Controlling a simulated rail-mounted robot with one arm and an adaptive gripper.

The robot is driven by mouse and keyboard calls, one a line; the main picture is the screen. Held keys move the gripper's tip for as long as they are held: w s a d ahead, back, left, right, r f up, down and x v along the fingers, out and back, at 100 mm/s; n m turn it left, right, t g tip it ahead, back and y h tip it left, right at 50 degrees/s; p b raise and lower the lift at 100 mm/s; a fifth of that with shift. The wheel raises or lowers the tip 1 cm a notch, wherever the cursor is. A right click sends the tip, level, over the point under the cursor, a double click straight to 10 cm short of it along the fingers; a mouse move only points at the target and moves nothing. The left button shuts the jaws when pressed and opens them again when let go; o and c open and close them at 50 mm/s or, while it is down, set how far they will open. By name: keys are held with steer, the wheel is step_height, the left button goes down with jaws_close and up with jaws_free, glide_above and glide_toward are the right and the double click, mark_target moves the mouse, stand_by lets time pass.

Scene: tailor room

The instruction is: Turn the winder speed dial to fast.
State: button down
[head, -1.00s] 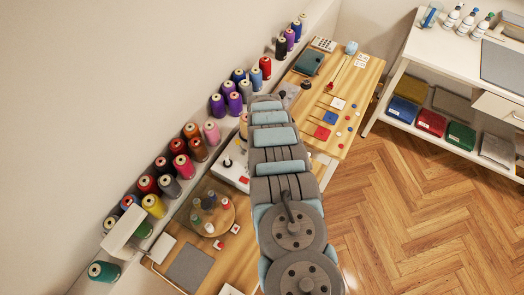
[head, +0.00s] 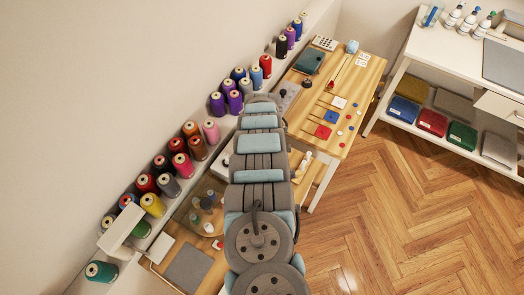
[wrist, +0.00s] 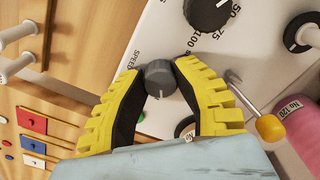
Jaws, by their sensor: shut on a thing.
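In the wrist view, a round grey knob (wrist: 159,77) stands on the white face of the winder (wrist: 165,28). The printed word SPEED is beside it. My gripper (wrist: 158,73) has its two yellow and black fingers around this knob, shut on its sides. In the head view my arm hides my gripper and most of the winder.
A larger black dial (wrist: 207,10) marked 50, 75 and 100 sits close above the gripped knob. A yellow-handled tool (wrist: 268,127) and a pink spool (wrist: 300,130) are close to the right finger. Several thread spools line the wall shelf.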

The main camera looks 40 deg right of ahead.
steer(key=shift+f+m, duration=0.1)
steer(key=shift+m, duration=0.2)
steer(key=c, duration=0.7)
jaws_free()
steer(key=shift+c, duration=0.2)
steer(key=shift+r, duration=0.2)
steer(key=shift+w+r, duration=0.1)
steer(key=shift+r, duration=4.1)
step_height(320, 180, up, 3)
steer(key=shift+r, duration=0.15)
